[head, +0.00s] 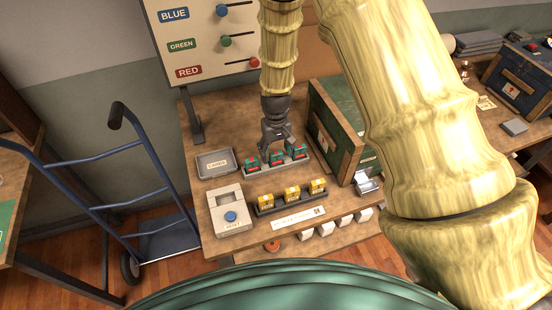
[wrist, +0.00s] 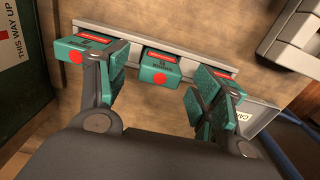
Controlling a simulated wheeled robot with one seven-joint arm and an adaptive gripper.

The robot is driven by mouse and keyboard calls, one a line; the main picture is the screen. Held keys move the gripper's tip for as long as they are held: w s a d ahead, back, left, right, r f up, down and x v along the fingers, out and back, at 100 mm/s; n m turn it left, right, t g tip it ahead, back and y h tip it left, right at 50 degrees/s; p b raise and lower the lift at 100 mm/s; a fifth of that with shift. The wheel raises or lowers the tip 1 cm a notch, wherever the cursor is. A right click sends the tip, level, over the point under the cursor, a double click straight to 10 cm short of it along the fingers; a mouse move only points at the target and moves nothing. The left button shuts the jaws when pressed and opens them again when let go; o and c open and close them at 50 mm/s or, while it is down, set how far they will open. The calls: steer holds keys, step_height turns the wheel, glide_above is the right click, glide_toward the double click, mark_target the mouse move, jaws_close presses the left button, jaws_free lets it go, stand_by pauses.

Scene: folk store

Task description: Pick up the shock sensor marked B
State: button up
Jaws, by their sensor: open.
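Three teal shock sensors with red marks stand in a row in a grey rack (head: 248,172) on the wooden table. In the head view they are the left sensor (head: 252,164), the middle sensor (head: 277,159) and the right sensor (head: 301,152). Their letters are too small to read for sure. My gripper (head: 276,145) points down over the row, open and empty. In the wrist view, my gripper (wrist: 165,85) has its fingers on either side of the middle sensor (wrist: 160,66), which lies beyond the tips. One finger partly hides the wrist view's right-hand sensor.
A rack of yellow blocks (head: 292,195) and a grey box with a blue button (head: 229,213) stand nearer. A grey tray (head: 215,163) lies left of the sensors. A green-sided wooden crate (head: 335,135) stands close on the right. A switch panel (head: 208,45) rises behind.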

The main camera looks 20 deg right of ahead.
steer(key=shift+f, duration=0.8)
steer(key=c, duration=1.1)
steer(key=shift+r, duration=0.15)
